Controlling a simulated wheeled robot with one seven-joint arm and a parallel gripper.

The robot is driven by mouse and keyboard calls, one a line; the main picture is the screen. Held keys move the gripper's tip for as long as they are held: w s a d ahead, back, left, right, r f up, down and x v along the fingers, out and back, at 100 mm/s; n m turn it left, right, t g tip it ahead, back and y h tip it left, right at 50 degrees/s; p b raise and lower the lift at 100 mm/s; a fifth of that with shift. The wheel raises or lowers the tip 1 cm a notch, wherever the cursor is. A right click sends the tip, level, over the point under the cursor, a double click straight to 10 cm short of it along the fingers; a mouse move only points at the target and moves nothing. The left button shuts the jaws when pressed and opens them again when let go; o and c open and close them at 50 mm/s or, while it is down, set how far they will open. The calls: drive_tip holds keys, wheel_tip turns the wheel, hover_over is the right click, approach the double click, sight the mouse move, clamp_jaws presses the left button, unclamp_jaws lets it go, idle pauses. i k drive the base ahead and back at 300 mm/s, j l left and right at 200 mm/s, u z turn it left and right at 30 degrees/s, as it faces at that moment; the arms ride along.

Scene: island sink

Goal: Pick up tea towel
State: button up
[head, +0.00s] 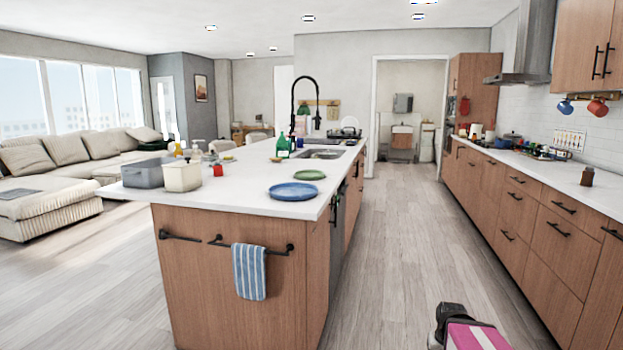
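A blue and white striped tea towel (249,271) hangs over a black rail on the near end of the kitchen island (190,270). It hangs on the left part of the longer rail (268,248), with its lower edge free against the wooden panel. A dark arm part of mine with a pink and white piece shows at the bottom right edge, apart from the towel and to its right. My gripper's fingers cannot be made out in this view.
The island top holds a blue plate (294,192), a green plate (309,175), a grey bin (143,174) and a white container (182,176) near its close end. A wooden counter (540,210) runs along the right. The floor aisle (400,230) between them is clear.

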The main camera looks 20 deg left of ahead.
sight(248, 262)
drive_tip(key=j+u, duration=0.1)
drive_tip(key=u, duration=1.4)
drive_tip(key=i+l+z, duration=0.25)
drive_tip(key=i+l, duration=0.25)
